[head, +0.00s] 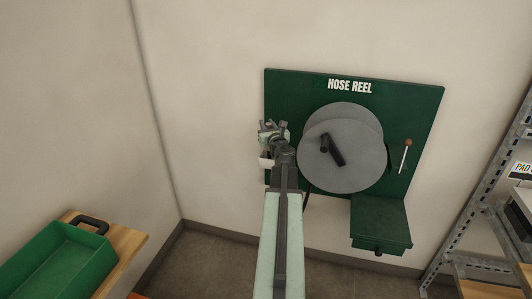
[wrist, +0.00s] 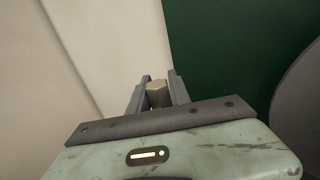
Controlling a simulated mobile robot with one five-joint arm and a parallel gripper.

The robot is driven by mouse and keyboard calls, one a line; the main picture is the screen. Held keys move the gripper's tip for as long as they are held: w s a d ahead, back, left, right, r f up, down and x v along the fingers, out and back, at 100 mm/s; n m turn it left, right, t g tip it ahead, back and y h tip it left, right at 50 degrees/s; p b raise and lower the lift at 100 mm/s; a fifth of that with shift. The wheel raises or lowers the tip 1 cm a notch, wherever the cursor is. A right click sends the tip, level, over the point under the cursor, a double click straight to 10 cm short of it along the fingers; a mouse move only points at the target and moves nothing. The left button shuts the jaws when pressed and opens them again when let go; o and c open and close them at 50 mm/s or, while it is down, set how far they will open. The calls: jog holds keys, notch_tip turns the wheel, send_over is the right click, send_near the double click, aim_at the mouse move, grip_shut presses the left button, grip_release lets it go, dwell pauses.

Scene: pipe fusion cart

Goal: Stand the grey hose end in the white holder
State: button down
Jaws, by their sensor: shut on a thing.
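My gripper (head: 272,133) is raised in front of the left part of the green hose reel board. In the wrist view, my gripper (wrist: 158,92) is shut on a short grey-tan, flat-sided piece, which I take as the grey hose end (wrist: 158,95). Its lower part is hidden behind the gripper body. In the head view the gripper and wrist cover most of it. A small white piece, possibly the white holder (head: 266,162), shows just left of my wrist. Most of it is hidden, and I cannot tell whether the hose end touches it.
The green board (head: 425,105) carries a grey reel disc (head: 365,170) close to the right of my gripper. A lever (head: 405,156) and a green box (head: 380,222) are farther right. A green tray (head: 60,262) is lower left; a metal rack (head: 480,190) is at right.

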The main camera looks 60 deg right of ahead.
jog(key=shift+f+b, duration=2.65)
jog(key=shift+f, duration=0.9)
jog(key=c, duration=1.2)
grip_release()
jog(key=shift+r, duration=0.1)
jog(key=shift+s, duration=0.1)
